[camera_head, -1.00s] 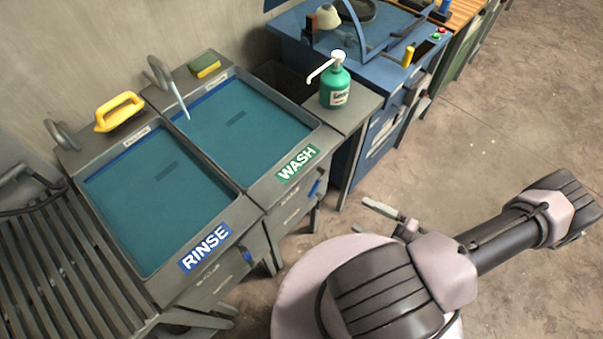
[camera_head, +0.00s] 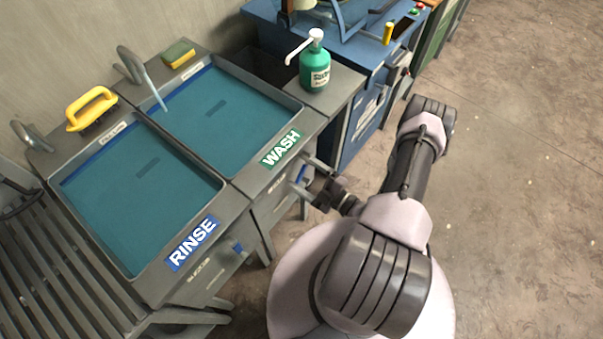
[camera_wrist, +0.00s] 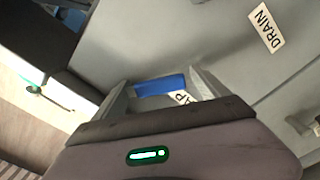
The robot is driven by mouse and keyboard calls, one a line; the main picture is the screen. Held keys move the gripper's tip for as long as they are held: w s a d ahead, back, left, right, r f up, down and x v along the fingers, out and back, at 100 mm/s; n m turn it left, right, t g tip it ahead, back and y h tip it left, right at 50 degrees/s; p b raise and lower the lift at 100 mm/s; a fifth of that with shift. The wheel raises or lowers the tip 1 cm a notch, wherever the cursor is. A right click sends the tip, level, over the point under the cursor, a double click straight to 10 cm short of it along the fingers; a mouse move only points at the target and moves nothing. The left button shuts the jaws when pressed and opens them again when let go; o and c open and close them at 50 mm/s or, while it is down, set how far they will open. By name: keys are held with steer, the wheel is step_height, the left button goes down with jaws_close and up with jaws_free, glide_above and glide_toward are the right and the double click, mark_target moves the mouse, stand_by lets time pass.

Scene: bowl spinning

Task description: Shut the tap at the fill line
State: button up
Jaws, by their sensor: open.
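The wash basin (camera_head: 287,118) holds teal water; its spout (camera_head: 130,64) has a pale stream slanting down to the water. A blue band (camera_head: 187,90) shows along its inner back wall above the water. The blue tap handle (camera_head: 302,174) is on its front, below the WASH sign. My gripper (camera_head: 307,177) is open at that handle. In the wrist view, the blue handle (camera_wrist: 160,86) lies between the open fingers of my gripper (camera_wrist: 162,92), with a partly hidden label beside it. I cannot tell whether the fingers touch it.
The rinse basin (camera_head: 150,262), also with teal water, stands to the left with its own blue handle (camera_head: 238,247). A green soap bottle (camera_head: 315,72) stands right of the wash basin. A yellow brush (camera_head: 92,107) and sponge (camera_head: 179,53) lie behind. The floor at right is clear.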

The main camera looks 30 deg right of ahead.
mark_target(300, 161)
steer(key=shift+w, duration=0.1)
jaws_close()
stand_by(0.4)
steer(key=shift+f, duration=0.1)
steer(key=n, duration=0.1)
steer(key=d+n, duration=0.1)
steer(key=n+b, duration=0.1)
steer(key=shift+w+d+f, duration=0.25)
steer(key=shift+f, duration=0.1)
steer(key=shift+w+d+f+n+b, duration=0.15)
steer(key=shift+d+n, duration=0.3)
steer(key=shift+n, duration=0.6)
steer(key=shift+w+d+n+b, duration=0.15)
steer(key=shift+d+n, duration=0.3)
steer(key=shift+n, duration=0.6)
jaws_free()
